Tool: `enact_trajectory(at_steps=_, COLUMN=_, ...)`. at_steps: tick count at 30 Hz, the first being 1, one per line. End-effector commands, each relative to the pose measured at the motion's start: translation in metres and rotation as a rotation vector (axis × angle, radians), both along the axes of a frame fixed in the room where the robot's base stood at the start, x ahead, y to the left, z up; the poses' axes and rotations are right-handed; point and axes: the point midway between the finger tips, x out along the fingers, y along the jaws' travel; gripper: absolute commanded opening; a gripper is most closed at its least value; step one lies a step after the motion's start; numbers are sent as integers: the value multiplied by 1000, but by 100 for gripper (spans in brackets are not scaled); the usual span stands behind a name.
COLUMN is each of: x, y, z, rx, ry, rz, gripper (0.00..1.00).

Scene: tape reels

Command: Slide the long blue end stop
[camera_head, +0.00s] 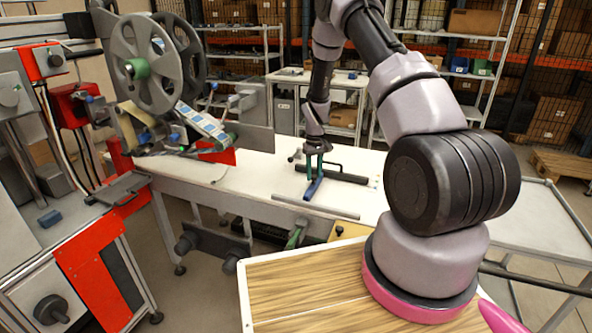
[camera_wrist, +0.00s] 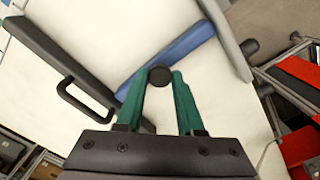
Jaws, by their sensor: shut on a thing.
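The long blue end stop (camera_head: 313,189) is a straight bar lying on the white table top (camera_head: 262,176). It also shows in the wrist view (camera_wrist: 188,43), running diagonally from the dark bar to the grey rail. A round black knob (camera_wrist: 159,76) stands on the blue bar. My gripper (camera_head: 316,160) points down over the bar. Its green fingers (camera_wrist: 162,77) are shut on the black knob, one on each side. The fingers and knob hide part of the bar.
A dark bar with a loop handle (camera_wrist: 65,62) lies at one end of the blue bar. A grey rail (camera_wrist: 228,40) edges the table at the other end. A labelling machine with a large grey reel (camera_head: 146,65) stands left. White table top is bare left of the bar.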

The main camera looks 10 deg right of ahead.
Motion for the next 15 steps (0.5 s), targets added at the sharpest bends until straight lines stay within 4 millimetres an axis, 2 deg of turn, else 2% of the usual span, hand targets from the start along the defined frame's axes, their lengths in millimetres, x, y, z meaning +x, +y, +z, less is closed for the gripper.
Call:
enact_trajectory(at_steps=4, x=-9, y=-13, z=0, rx=-1, ry=-1, rz=0, gripper=0)
enact_trajectory(at_steps=13, x=-10, y=-13, z=0, rx=-1, ry=-2, rz=2, gripper=0)
enact_trajectory(at_steps=14, x=-10, y=-13, z=0, rx=-1, ry=-2, rz=1, gripper=40)
enact_trajectory(at_steps=15, x=-10, y=-13, z=0, rx=-1, ry=-2, rz=1, gripper=56)
